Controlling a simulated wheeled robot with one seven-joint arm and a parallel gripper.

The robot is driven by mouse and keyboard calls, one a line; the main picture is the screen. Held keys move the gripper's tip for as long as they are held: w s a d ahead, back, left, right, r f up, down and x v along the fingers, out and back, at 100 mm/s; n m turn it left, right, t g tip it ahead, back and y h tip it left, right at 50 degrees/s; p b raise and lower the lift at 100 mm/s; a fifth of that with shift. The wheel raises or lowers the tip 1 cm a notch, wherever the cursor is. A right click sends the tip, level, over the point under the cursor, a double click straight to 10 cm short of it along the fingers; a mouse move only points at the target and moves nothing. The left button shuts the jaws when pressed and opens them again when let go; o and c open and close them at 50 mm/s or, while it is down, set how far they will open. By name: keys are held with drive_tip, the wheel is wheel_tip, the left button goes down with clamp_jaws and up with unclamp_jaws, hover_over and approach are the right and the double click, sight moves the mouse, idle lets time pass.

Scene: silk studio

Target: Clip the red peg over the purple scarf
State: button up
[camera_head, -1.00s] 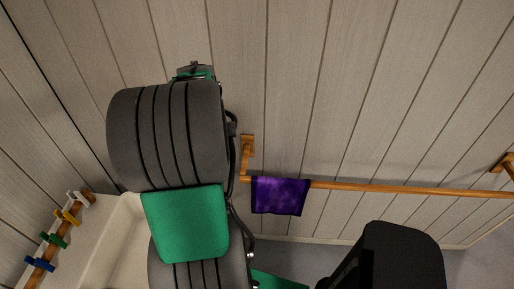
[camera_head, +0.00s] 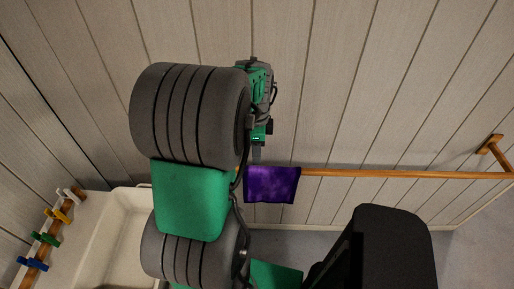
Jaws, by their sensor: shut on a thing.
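The purple scarf (camera_head: 272,184) hangs over the wooden rail (camera_head: 400,174) near the rail's left end in the head view. My gripper (camera_head: 257,153) is just above the scarf's upper left corner, pointing down at the rail. Its fingers are small and partly covered by my arm. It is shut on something. The red peg cannot be made out; no red shows in the view, and the held thing is hidden. I cannot tell whether the fingers touch the scarf or rail.
White, yellow, green and blue pegs (camera_head: 45,239) sit on a wooden strip (camera_head: 47,227) at lower left. A pale basin (camera_head: 115,240) is beside it. A wooden bracket (camera_head: 490,144) holds the rail's right end. The rail right of the scarf is clear.

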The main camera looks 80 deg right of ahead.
sight(257, 168)
drive_tip(key=shift+f+b, duration=3.2)
drive_tip(key=shift+f, duration=1.6)
drive_tip(key=shift+f, duration=0.3)
drive_tip(key=o, duration=1.4)
drive_tip(key=shift+r, duration=0.1)
wheel_tip(257, 168, up, 8)
drive_tip(key=shift+f+b, duration=0.15)
drive_tip(key=shift+b, duration=0.15)
